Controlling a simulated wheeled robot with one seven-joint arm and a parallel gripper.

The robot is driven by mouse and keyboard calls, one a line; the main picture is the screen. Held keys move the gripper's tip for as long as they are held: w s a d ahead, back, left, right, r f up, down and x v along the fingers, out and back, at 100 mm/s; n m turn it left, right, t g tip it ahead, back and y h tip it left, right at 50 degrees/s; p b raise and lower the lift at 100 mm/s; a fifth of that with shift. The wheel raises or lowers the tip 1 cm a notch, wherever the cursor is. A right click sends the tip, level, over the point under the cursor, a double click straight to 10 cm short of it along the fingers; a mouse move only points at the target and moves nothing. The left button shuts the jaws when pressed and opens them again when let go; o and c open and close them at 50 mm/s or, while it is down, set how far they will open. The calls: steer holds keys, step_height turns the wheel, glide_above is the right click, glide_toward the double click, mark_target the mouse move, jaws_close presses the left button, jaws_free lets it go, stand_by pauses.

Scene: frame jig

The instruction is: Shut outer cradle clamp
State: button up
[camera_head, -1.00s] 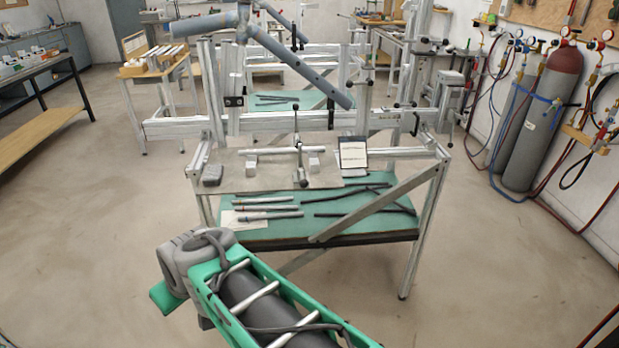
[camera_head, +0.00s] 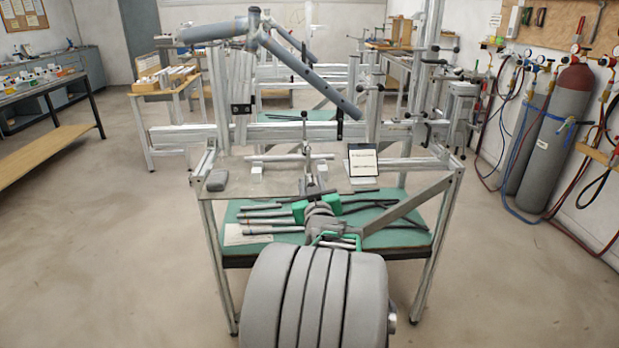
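A jig bench (camera_head: 225,187) stands in front of me. A light tube (camera_head: 268,157) lies across small blocks (camera_head: 257,169) on its top. A clamp with an upright lever (camera_head: 305,135) and a dark knob stands at the middle of the tube; its lower part is partly hidden behind my arm's end. I cannot tell for sure whether this is the outer cradle clamp, or whether its jaw touches the tube. My gripper (camera_head: 318,193) is at the bench's front edge, just below and in front of this clamp. Its fingers are small and blurred against dark tubes, so their opening is unclear.
A grey bicycle frame (camera_head: 290,62) is held above the bench. A sign (camera_head: 362,160) and a grey block (camera_head: 217,180) sit on the bench top. Loose tubes lie on the green lower shelf (camera_head: 385,238). Gas cylinders (camera_head: 555,125) stand at the right wall. The floor on both sides is clear.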

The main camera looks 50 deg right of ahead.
mark_target(310, 179)
steer(key=x, duration=0.3)
steer(key=shift+w, duration=0.15)
steer(key=shift+c, duration=0.2)
jaws_close()
stand_by(1.1)
